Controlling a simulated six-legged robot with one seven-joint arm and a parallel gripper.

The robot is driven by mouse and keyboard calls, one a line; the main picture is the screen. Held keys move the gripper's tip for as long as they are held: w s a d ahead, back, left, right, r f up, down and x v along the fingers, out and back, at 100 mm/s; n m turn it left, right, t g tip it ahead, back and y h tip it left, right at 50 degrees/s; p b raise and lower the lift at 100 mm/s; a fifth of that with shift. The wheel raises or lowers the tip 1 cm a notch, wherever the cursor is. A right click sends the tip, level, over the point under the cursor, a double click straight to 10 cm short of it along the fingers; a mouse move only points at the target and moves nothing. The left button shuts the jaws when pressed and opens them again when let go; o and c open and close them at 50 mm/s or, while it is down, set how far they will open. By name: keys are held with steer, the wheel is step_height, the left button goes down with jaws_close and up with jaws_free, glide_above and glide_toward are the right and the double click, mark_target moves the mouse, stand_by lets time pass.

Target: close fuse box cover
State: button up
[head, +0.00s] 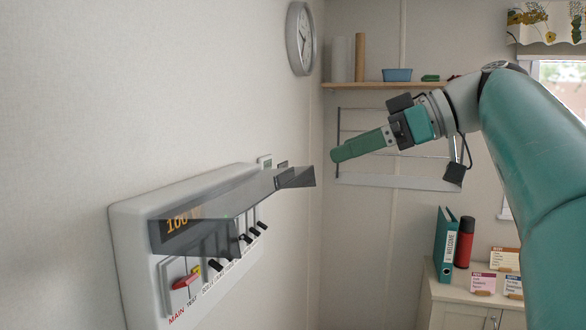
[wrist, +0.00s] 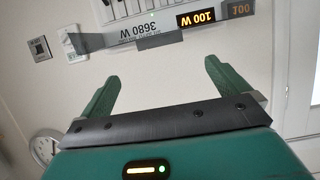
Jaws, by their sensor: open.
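The white fuse box (head: 135,240) is fixed to the wall at the left in the head view. Its smoky see-through cover (head: 235,205) is raised and sticks out from the box above the switches, with a dark tab (head: 296,177) at its far end. In the wrist view the cover (wrist: 120,38) shows upside down along the top, ahead of the fingers. My gripper (head: 337,154) is just beyond and slightly above the tab in the head view, apart from it as far as I can see. Its green fingers (wrist: 161,72) are spread with nothing between them.
A red-handled main switch (head: 186,280) and several black switches (head: 246,238) sit under the cover. A wall clock (head: 301,38) hangs above. A wire rack (head: 360,120) and a shelf (head: 345,86) are behind my gripper.

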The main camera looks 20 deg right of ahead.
mark_target(286, 172)
steer(key=x, duration=1.1)
steer(key=c, duration=1.3)
